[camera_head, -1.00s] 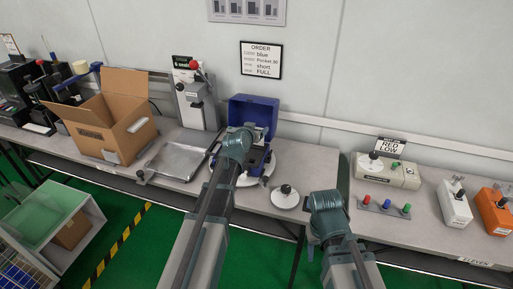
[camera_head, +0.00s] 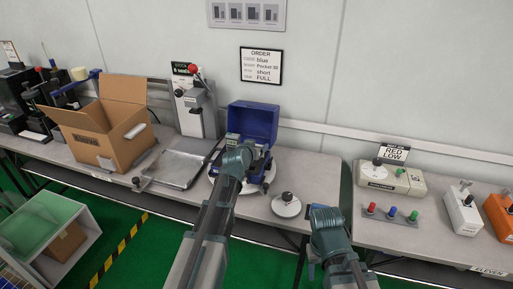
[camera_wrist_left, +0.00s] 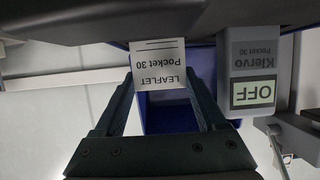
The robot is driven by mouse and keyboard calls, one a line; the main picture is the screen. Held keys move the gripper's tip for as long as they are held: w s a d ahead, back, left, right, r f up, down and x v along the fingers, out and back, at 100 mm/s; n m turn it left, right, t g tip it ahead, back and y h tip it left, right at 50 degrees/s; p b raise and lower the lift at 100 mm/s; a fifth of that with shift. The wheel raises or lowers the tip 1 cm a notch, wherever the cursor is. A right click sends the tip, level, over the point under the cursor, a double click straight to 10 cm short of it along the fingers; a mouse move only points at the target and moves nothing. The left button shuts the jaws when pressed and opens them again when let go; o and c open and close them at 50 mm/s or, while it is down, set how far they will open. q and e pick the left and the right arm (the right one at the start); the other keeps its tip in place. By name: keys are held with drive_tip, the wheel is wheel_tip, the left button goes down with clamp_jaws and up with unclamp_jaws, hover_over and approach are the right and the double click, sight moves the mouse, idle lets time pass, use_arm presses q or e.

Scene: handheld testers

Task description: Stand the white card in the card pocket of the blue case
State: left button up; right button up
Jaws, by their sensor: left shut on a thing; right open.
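The blue case (camera_head: 254,118) stands with its lid raised on a round white plate (camera_head: 268,184) on the bench. My left gripper (camera_wrist_left: 162,88) is shut on the white card (camera_wrist_left: 160,66), printed "LEAFLET Pocket 30", which appears upside down in the left wrist view. Blue surface of the case (camera_wrist_left: 165,113) shows behind the fingers. In the head view my left gripper (camera_head: 240,153) is over the case's front and hides the card and pocket. A grey tester (camera_wrist_left: 252,75) marked "Klervo Pocket 30", display OFF, is beside the card. My right gripper (camera_head: 318,243) is open, low at the bench's front edge; its fingers are barely visible.
A metal tray (camera_head: 172,168) and an open cardboard box (camera_head: 112,135) are left of the case. A lever press (camera_head: 196,108) stands behind left. A white disc with a black knob (camera_head: 286,205) lies right of the case. Bare bench (camera_head: 315,172) lies farther right.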

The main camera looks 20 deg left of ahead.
use_arm(q)
drive_tip(key=shift+f, duration=0.25)
drive_tip(key=o, duration=1.2)
drive_tip(key=shift+r, duration=0.1)
drive_tip(key=shift+o, duration=0.2)
drive_tip(key=shift+r, duration=0.15)
drive_tip(key=shift+s+r, duration=0.15)
drive_tip(key=p+v, duration=0.4)
drive_tip(key=v, duration=0.7)
drive_tip(key=shift+s+r+p, duration=0.15)
drive_tip(key=shift+s+p, duration=0.15)
drive_tip(key=shift+p, duration=0.1)
